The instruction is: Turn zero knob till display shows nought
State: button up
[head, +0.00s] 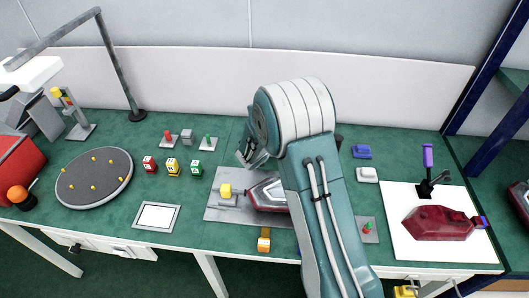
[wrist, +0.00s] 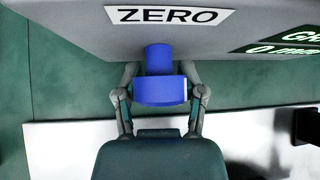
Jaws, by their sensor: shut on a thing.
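The blue zero knob (wrist: 160,88) sticks out of a grey housing (wrist: 75,25) in the wrist view, just below a white label reading ZERO (wrist: 168,16). My gripper (wrist: 160,78) has one finger on each side of the knob and is shut on it. A dark display (wrist: 285,42) with pale green characters is at the right edge of the wrist view. It is tilted and cut off, so its full reading cannot be told. In the head view my arm hides the knob.
A round turntable (head: 75,190) stands at the left.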

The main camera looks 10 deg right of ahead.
jog(key=shift+a+f+m+y, duration=0.15)
jog(key=shift+m+y, duration=0.15)
jog(key=shift+y, duration=0.4)
jog(key=shift+w+t, duration=0.1)
jog(key=shift+t, duration=0.2)
jog(key=o, duration=1.1)
jog(key=shift+a, duration=0.1)
jog(key=shift+r, duration=0.2)
jog(key=v, duration=1.1)
jog(key=shift+s+r, duration=0.25)
jog(key=shift+s, duration=0.05)
jog(key=shift+o, duration=0.2)
